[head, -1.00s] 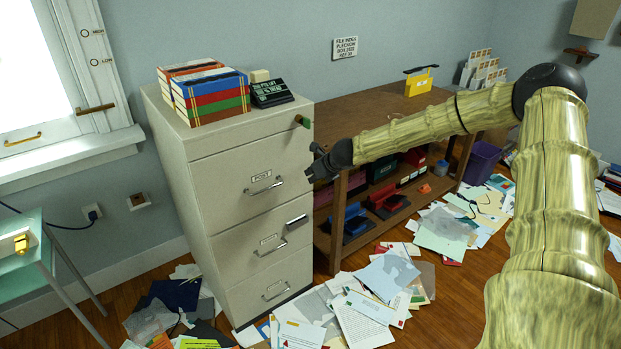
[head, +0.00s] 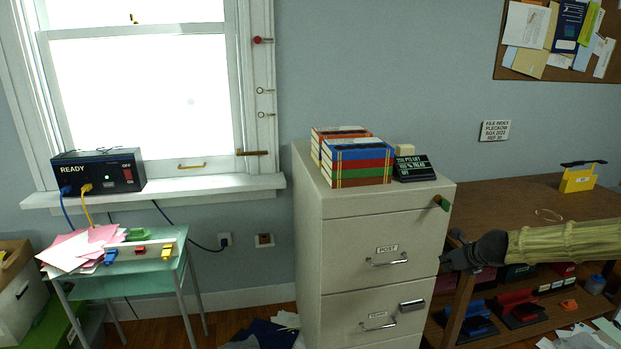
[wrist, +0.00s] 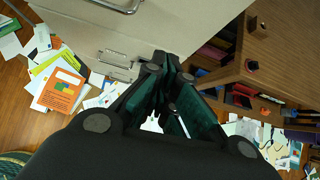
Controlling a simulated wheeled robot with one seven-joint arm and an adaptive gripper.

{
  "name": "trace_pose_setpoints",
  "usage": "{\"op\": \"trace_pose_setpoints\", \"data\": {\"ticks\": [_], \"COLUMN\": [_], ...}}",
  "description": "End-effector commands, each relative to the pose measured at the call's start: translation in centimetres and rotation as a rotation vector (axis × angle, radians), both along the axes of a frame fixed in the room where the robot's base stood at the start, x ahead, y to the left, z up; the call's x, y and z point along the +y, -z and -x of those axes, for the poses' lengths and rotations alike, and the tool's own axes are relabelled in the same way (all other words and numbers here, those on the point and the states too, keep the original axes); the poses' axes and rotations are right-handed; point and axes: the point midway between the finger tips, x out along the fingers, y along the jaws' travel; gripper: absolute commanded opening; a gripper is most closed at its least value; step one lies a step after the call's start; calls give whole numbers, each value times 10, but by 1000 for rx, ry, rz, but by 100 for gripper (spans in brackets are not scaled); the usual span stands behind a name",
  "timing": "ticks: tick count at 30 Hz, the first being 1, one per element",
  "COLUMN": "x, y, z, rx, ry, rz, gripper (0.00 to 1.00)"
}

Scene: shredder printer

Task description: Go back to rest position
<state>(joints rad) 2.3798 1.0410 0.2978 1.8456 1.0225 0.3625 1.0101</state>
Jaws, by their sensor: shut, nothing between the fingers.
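My gripper (head: 449,256) is at the end of my arm at the right of the head view, in front of the filing cabinet's right side and the shelf's left end. In the wrist view my gripper (wrist: 165,68) has its fingers together with nothing between them. The beige filing cabinet (head: 368,217) stands upright with its drawers closed; its drawer front (wrist: 95,40) also shows in the wrist view.
The wooden shelf unit (head: 495,210) stands right of the cabinet, bearing a yellow box (head: 577,181). Books (head: 358,163) lie on the cabinet. A small green table (head: 138,277) stands below the window. Papers (wrist: 60,85) litter the floor.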

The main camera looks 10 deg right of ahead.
Motion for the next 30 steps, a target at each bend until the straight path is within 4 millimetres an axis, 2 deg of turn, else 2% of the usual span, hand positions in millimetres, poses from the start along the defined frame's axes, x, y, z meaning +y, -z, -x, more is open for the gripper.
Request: {"op": "trace_pose_setpoints", "data": {"ticks": [5,9,14,21,26,30], "x": [42,79,116,163,190,211], "y": [47,92,140,203,237,262], "z": [24,54,95,167,221,272], "rx": [79,148,216,289,312,310], "ry": [-197,-412,-671,-1083,-1373,-1635], "rz": [192,374,561,796,922,1008], "gripper": [0,0,0,0,0,0]}}
